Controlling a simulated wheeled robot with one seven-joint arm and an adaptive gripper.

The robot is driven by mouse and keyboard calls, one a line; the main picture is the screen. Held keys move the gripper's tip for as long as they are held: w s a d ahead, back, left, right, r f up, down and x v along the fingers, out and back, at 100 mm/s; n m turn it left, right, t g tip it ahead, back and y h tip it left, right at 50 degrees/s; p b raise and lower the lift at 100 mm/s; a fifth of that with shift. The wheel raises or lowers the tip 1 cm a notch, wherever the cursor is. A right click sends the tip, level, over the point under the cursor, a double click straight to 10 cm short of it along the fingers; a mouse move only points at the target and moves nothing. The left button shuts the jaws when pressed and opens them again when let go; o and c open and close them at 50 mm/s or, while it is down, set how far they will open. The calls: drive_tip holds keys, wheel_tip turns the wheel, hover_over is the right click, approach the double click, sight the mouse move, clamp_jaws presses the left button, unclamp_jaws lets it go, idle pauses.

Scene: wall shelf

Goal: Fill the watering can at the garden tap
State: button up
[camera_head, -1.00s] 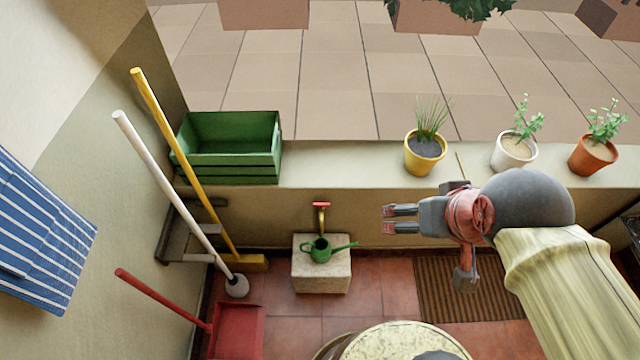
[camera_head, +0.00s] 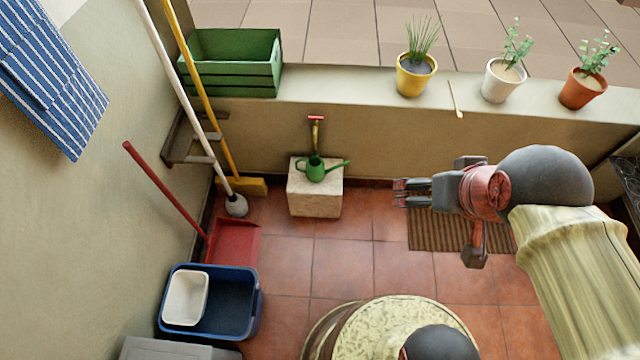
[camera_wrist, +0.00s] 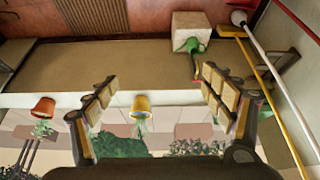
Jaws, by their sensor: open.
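A green watering can (camera_head: 315,169) stands on a pale stone block (camera_head: 314,200) against the low wall, its spout pointing right in the head view. The garden tap (camera_head: 316,122), with a red handle, is on the wall just above and behind the can. I cannot tell whether its outlet is over the can's opening. My gripper (camera_head: 402,193) is open and empty, to the right of the can and apart from it. In the wrist view the can (camera_wrist: 190,45) shows upside down beyond the fingers (camera_wrist: 160,105).
On the ledge are a green crate (camera_head: 232,80), a yellow pot (camera_head: 414,82), a white pot (camera_head: 502,85) and an orange pot (camera_head: 580,92). Brooms (camera_head: 205,100), a red dustpan (camera_head: 234,243) and a blue tub (camera_head: 240,318) stand at left. The tiled floor before the block is clear.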

drive_tip(key=shift+s+f, duration=0.1)
drive_tip(key=shift+s, duration=0.05)
idle(0.3)
